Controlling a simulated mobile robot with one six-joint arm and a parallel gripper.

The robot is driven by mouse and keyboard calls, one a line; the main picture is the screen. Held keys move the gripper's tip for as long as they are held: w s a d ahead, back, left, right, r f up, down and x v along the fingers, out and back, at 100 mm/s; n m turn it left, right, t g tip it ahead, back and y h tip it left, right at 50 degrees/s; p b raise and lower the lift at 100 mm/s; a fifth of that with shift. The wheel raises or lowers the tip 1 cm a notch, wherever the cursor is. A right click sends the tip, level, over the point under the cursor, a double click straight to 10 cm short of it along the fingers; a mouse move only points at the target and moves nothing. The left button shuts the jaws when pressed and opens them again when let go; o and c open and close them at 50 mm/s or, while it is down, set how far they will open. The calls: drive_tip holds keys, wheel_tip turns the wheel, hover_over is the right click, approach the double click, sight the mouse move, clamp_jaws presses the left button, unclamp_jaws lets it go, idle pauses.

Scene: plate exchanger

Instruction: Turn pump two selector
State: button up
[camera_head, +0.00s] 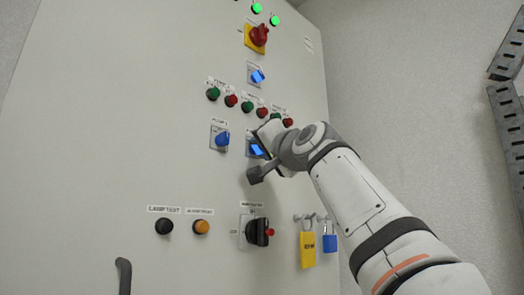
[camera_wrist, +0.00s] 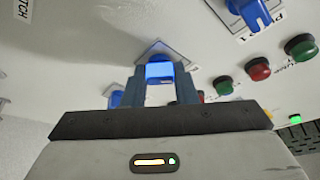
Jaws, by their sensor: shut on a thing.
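The pump two selector is a blue, lit knob (camera_head: 256,151) on the grey cabinet front, right of the selector labelled PUMP 1 (camera_head: 222,139). My gripper (camera_head: 260,152) is at this knob, and its wrist hides part of the knob's plate and label. In the wrist view the lit blue knob (camera_wrist: 160,71) sits between the two fingers of my gripper (camera_wrist: 160,88), which are shut on it. Its handle looks tilted in the head view. The PUMP 1 selector also shows at the upper right of the wrist view (camera_wrist: 256,12).
Green and red push buttons (camera_head: 231,100) run in a row just above the selectors. A third blue selector (camera_head: 257,76) and a red-yellow rotary switch (camera_head: 257,37) are higher up. A black switch handle (camera_head: 258,232) and hanging padlocks (camera_head: 308,249) are below my wrist.

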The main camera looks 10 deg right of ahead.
drive_tip(key=shift+f, duration=0.1)
drive_tip(key=o, duration=1)
drive_tip(key=b+v, duration=0.3)
drive_tip(key=v, duration=0.4)
drive_tip(key=shift+s+d, duration=0.1)
drive_tip(key=shift+s, duration=0.25)
